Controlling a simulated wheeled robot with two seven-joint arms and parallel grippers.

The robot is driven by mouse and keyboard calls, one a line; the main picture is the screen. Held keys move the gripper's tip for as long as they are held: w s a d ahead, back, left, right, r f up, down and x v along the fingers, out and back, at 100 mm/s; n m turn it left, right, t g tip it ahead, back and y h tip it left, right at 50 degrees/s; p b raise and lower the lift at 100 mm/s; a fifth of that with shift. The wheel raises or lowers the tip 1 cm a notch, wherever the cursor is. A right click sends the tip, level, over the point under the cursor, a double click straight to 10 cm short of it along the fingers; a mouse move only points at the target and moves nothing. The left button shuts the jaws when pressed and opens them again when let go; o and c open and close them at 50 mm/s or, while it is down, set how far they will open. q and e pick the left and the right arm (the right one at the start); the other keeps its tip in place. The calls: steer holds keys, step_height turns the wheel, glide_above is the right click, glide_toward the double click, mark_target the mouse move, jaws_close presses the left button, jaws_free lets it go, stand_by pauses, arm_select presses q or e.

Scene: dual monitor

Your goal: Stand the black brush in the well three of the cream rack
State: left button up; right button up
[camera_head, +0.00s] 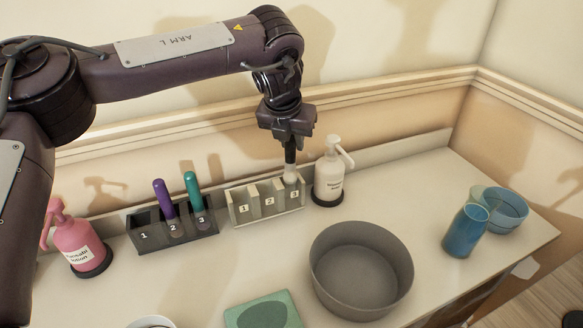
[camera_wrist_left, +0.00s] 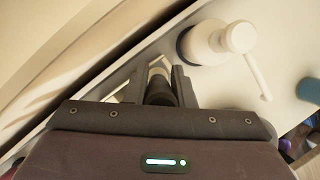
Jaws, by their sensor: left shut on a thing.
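The cream rack (camera_head: 267,212) stands near the back wall, with wells marked 1, 2 and 3 from left to right. My left gripper (camera_head: 290,142) is above its right end, pointing down, and is shut on the black brush (camera_head: 290,155). The brush is upright, with its pale head at the opening of well three; how deep it sits is hard to tell. In the left wrist view the black brush handle (camera_wrist_left: 160,90) shows between the fingers. My right gripper is in neither view.
A cream pump bottle (camera_head: 328,178) stands close to the right of the rack. A dark rack (camera_head: 150,236) with purple and teal brushes is to the left, beside a pink bottle (camera_head: 78,243). A grey basin (camera_head: 361,270) is in front; a blue cup (camera_head: 466,231) and bowl (camera_head: 503,208) are right.

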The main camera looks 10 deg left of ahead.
mark_target(292, 162)
arm_select(q)
steer(key=shift+f, duration=3.45)
steer(key=shift+f, duration=0.15)
steer(key=o, duration=0.9)
steer(key=shift+r, duration=0.5)
steer(key=v, duration=1.1)
steer(key=shift+s+r, duration=0.15)
steer(key=shift+s, duration=0.05)
